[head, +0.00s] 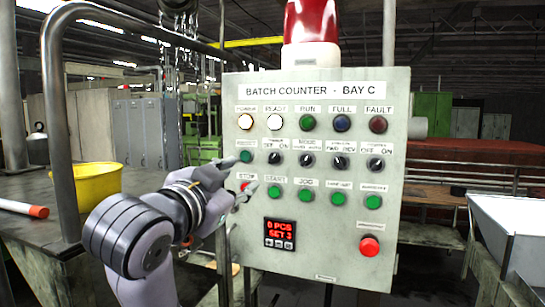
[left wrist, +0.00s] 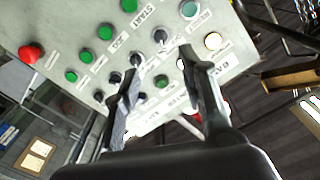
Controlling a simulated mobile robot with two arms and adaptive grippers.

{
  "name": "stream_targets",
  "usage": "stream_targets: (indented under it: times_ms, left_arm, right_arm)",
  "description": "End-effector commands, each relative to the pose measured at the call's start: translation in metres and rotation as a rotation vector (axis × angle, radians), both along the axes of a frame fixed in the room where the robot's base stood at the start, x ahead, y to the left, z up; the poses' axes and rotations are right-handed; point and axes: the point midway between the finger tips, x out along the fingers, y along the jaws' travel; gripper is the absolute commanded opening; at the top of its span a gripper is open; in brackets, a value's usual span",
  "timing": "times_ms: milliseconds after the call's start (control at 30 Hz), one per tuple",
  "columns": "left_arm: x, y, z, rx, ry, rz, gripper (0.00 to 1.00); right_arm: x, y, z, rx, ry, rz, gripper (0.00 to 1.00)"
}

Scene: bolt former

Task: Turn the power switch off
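The grey control panel (head: 330,235) stands upright, headed "BATCH COUNTER - BAY C". Its second row holds several black selector knobs. The leftmost knob (head: 276,159) has an OFF/ON label, as does the far-right knob (head: 375,164); the small print naming them is not readable. The leftmost knob also shows in the left wrist view (left wrist: 160,36), just beyond and between the fingertips. My left gripper (head: 248,172) is open and empty at the panel's left edge, and its spread fingers (left wrist: 160,62) face the panel. I cannot tell whether they touch it. My right gripper is not in view.
White lamps (head: 245,122) glow at the top left. Green buttons (head: 305,195) sit below the knobs, and a red button (head: 369,246) at lower right. The display (head: 279,234) reads "0 PCS SET 3". A metal pipe frame (head: 57,130) and yellow bowl (head: 98,182) stand left.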

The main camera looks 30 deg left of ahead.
Motion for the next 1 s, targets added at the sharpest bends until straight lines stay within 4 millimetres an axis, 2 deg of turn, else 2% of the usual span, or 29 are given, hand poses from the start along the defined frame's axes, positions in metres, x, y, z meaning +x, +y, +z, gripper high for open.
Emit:
stream_targets:
  times_ms: [33, 100, 533, 600, 800, 1000]
  left_arm:
    - [0.007, 0.001, 0.003, -0.003, 0.009, -0.002, 0.38]
    - [0.015, 0.004, 0.003, -0.003, 0.008, 0.001, 0.38]
    - [0.045, 0.012, 0.004, -0.002, 0.009, 0.003, 0.38]
    - [0.063, 0.016, 0.001, -0.004, 0.007, 0.001, 0.38]
    - [0.105, 0.026, 0.002, -0.004, 0.006, 0.002, 0.38]
    - [0.138, 0.033, 0.002, -0.002, 0.004, 0.001, 0.38]
  right_arm:
    - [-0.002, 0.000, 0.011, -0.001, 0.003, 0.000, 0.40]
    - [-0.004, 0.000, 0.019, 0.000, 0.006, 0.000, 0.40]
    - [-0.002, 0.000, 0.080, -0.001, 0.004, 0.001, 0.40]
    - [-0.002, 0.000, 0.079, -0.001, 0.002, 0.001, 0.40]
    - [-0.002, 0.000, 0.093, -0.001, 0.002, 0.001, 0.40]
    - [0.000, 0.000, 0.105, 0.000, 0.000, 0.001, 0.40]
